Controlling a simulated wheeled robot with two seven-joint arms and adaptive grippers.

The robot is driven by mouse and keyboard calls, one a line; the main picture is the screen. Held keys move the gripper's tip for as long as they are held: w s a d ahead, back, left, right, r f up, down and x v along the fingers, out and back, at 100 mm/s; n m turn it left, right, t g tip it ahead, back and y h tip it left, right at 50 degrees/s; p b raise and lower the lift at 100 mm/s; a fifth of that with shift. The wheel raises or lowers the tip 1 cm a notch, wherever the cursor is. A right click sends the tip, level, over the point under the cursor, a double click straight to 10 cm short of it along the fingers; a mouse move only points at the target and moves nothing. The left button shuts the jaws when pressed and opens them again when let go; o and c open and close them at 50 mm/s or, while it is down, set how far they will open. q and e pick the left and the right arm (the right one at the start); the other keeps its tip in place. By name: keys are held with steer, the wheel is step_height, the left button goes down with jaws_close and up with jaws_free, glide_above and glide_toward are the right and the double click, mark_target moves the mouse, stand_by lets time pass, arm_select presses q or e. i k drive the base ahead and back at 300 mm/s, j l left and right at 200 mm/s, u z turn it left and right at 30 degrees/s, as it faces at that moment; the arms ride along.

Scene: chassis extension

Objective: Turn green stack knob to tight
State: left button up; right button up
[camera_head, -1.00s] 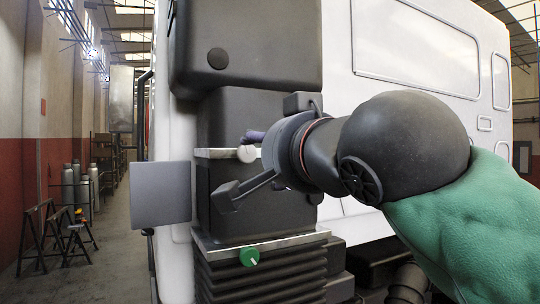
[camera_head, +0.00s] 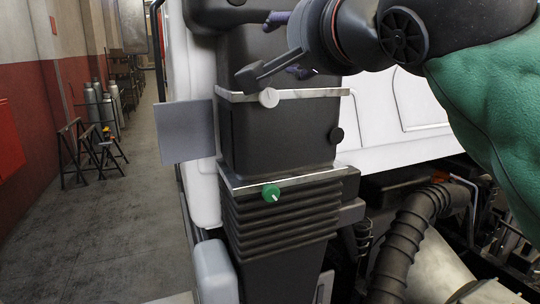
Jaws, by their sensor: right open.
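The green knob (camera_head: 271,193) sits on the lower metal band (camera_head: 300,178) of the black stack (camera_head: 272,140), with a light mark on its face. A white knob (camera_head: 268,97) sits on the upper metal band. My right gripper (camera_head: 268,62) reaches in from the upper right, above the white knob and well above the green knob, touching neither. Its fingers are apart and nothing is between them. My left gripper is not in view.
A grey flat panel (camera_head: 186,131) juts out left of the stack. A black ribbed hose (camera_head: 402,245) and a metal pipe lie at lower right. The white vehicle body stands behind. The floor at left is open, with trestles (camera_head: 88,150) and cylinders farther back.

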mark_target(271, 194)
steer(key=k+j, duration=0.3)
steer(key=k, duration=0.15)
steer(key=k+j, duration=0.3)
steer(key=k, duration=0.15)
